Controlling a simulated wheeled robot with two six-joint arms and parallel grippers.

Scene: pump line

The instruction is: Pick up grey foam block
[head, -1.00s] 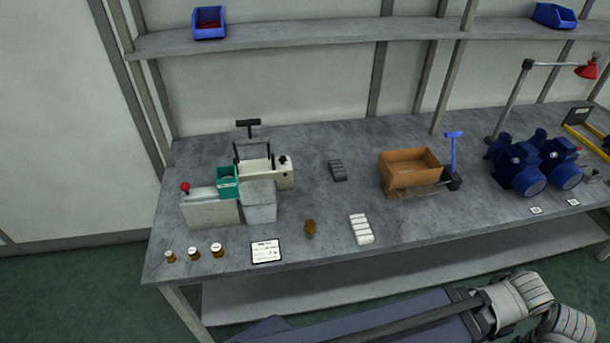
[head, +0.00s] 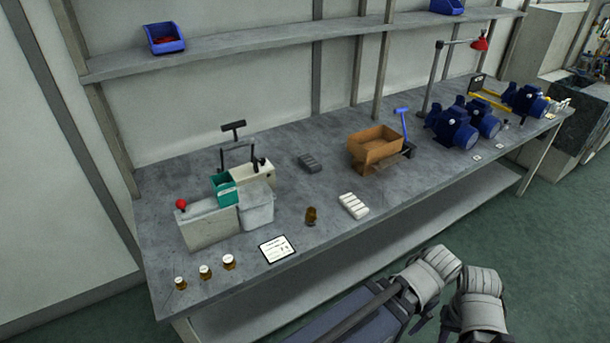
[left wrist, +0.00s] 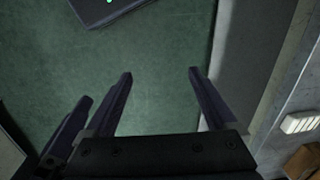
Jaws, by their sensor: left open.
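The dark grey ribbed block (head: 310,162), which looks like the grey foam block, lies flat on the workbench (head: 290,195), left of the brown box. A second, pale ribbed block (head: 353,206) lies nearer the front edge; a pale ribbed block (left wrist: 302,122) also shows at the right of the left wrist view. My left gripper (left wrist: 160,74) is open and empty in the left wrist view, with green floor between its fingers. It is away from the dark block, which I cannot make out in that view. My right gripper is not in view.
A brown open box (head: 377,150) stands right of the dark block. A teal bin (head: 225,190) and grey bin (head: 257,208) stand left. A small brown jar (head: 311,215) and a card (head: 277,249) are near the front edge. Blue motors (head: 452,128) stand further right.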

